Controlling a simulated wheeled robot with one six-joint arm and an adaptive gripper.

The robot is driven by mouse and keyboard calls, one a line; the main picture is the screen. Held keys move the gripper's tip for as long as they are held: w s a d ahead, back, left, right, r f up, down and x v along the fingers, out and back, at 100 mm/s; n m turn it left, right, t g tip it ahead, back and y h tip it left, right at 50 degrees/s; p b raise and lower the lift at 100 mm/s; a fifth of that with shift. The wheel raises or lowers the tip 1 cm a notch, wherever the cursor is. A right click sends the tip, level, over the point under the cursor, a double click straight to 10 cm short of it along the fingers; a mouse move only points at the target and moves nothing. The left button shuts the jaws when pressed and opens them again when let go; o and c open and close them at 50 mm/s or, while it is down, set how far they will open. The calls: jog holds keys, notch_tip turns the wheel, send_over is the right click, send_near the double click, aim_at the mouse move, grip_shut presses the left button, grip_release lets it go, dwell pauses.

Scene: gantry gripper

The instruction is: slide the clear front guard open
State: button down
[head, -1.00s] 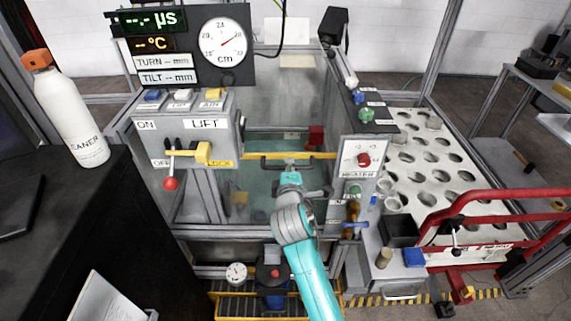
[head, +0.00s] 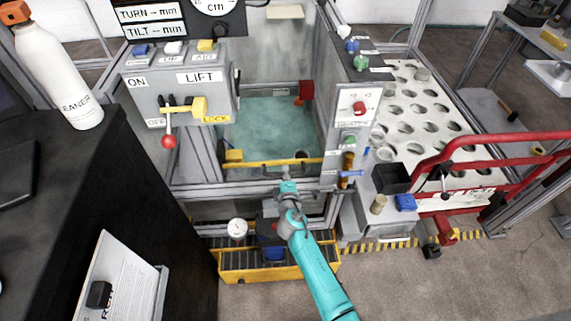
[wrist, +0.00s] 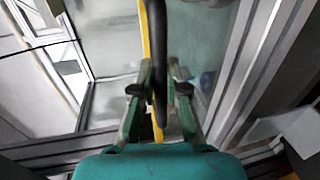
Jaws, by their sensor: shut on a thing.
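The clear front guard has a yellow top edge (head: 252,166) and a dark bar handle along it. In the head view it is low at the front of the tank (head: 265,135), whose greenish water shows openly above the edge. My gripper (head: 288,184) is at the handle, at the middle of the guard. In the wrist view my gripper (wrist: 160,92) has its two green fingers closed around the dark handle (wrist: 158,45), with the yellow edge (wrist: 146,40) beside it. The guard's lower pane is mostly hidden by the frame and my arm.
The LIFT panel (head: 190,85) with a red-knobbed lever (head: 169,142) stands left of the tank. The heater panel (head: 358,108) and a blue-handled valve (head: 350,173) stand right. A yellow step (head: 240,262) lies below. A red rail (head: 500,142) is farther right.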

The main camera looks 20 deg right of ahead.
jog(key=shift+f, duration=1.1)
jog(key=c, duration=1.2)
grip_release()
jog(key=shift+s, duration=0.1)
jog(key=v, duration=1.1)
jog(key=shift+s+a+r, duration=0.1)
jog(key=shift+s+a, duration=0.05)
jog(key=shift+s, duration=0.25)
